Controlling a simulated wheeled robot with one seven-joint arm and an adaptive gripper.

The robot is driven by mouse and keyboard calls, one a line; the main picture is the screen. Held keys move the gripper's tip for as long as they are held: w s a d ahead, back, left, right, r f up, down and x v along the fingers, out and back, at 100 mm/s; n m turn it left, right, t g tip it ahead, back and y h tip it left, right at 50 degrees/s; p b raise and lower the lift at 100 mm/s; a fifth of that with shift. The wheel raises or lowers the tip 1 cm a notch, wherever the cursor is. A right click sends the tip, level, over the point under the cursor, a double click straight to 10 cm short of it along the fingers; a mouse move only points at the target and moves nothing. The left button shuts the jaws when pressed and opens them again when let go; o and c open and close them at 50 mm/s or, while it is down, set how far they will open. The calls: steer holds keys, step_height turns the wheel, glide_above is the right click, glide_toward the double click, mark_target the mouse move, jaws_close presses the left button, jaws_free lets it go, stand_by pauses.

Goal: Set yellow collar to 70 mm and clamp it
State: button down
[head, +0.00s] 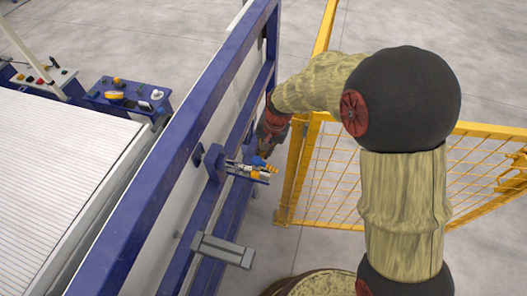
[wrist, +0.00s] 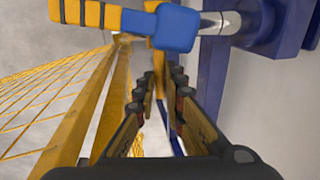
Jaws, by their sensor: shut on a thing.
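My gripper (wrist: 163,80) is shut on a narrow orange-yellow piece (wrist: 155,58) beside a blue block (wrist: 172,28) in the wrist view. Whether this piece belongs to the yellow collar or its clamp I cannot tell. The blue block sits at the end of a silver rod (wrist: 221,22). A yellow part with dark bands (wrist: 84,14) extends left from the block. In the head view, my gripper (head: 266,151) is close to the small blue and yellow fixture (head: 258,161) on the frame's side. No millimetre reading is legible.
The blue frame (head: 170,165) runs along the left of my arm. A grey bracket (head: 222,250) juts out below the fixture. A yellow mesh fence (head: 335,185) stands close to the right. A control panel (head: 127,96) is beyond the frame.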

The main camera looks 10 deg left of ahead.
mark_target(262, 154)
steer(key=a, duration=0.3)
steer(key=shift+w, duration=0.15)
steer(key=c, duration=1.9)
jaws_free()
steer(key=shift+r, duration=0.1)
steer(key=r, duration=0.4)
steer(key=d+r, duration=0.1)
steer(key=r, duration=0.2)
steer(key=d+r, duration=0.1)
steer(key=r, duration=0.3)
steer(key=shift+d+r, duration=0.15)
steer(key=shift+r, duration=0.15)
steer(key=shift+p, duration=0.3)
steer(key=shift+c, duration=0.3)
